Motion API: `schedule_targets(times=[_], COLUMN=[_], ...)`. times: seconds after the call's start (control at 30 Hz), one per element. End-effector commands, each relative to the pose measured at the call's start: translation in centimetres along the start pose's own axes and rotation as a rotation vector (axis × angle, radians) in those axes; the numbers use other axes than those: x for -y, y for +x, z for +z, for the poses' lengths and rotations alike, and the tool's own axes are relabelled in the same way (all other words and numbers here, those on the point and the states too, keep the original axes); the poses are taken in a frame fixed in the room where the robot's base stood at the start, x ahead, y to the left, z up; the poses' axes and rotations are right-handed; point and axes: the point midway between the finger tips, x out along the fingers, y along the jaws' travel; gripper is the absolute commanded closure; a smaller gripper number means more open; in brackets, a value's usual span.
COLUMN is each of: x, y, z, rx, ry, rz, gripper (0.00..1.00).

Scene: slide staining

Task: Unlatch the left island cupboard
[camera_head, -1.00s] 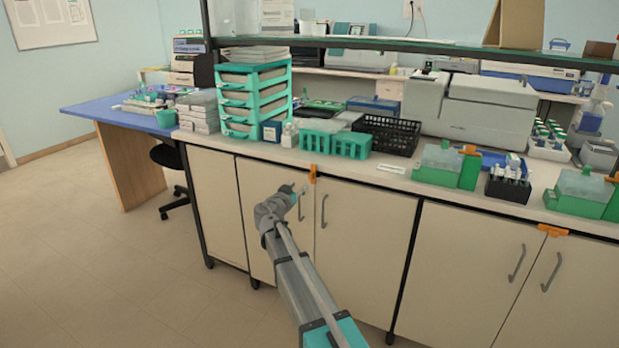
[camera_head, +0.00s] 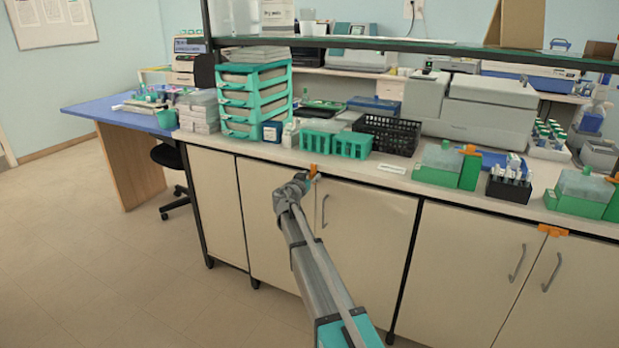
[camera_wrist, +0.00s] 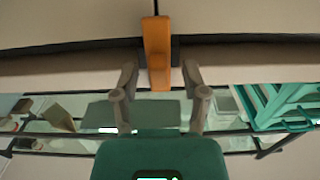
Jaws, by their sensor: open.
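The left island cupboard (camera_head: 366,240) has two pale doors, both closed, with a grey vertical handle on the right door. An orange latch (camera_head: 313,170) sits at the top of the seam between the doors, just under the counter edge. The latch shows larger in the wrist view (camera_wrist: 157,50), upright in the picture. My gripper (camera_head: 306,177) is at the latch, partly hidden by my own arm. In the wrist view my gripper (camera_wrist: 160,75) is open, with one finger on each side of the latch's lower end. A narrow gap shows on both sides, so I see no clear contact.
The counter (camera_head: 380,176) above holds teal racks (camera_head: 335,142), a black basket (camera_head: 388,134) and a teal drawer stack (camera_head: 254,98). A second cupboard with its own orange latch (camera_head: 553,230) is at the right.

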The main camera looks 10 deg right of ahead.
Motion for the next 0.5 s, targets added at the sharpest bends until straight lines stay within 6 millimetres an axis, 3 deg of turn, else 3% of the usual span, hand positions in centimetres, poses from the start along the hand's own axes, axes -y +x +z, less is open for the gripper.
schedule_targets(times=[0.1, 0.4, 0.5], x=[-0.02, -0.02, -0.01], y=[0.00, 0.03, 0.08], z=[0.00, 0.00, -0.01], rx=[0.000, 0.000, 0.000], ry=[0.000, 0.000, 0.000], rz=[0.000, 0.000, 0.000], gripper=[0.45, 1.00, 1.00])
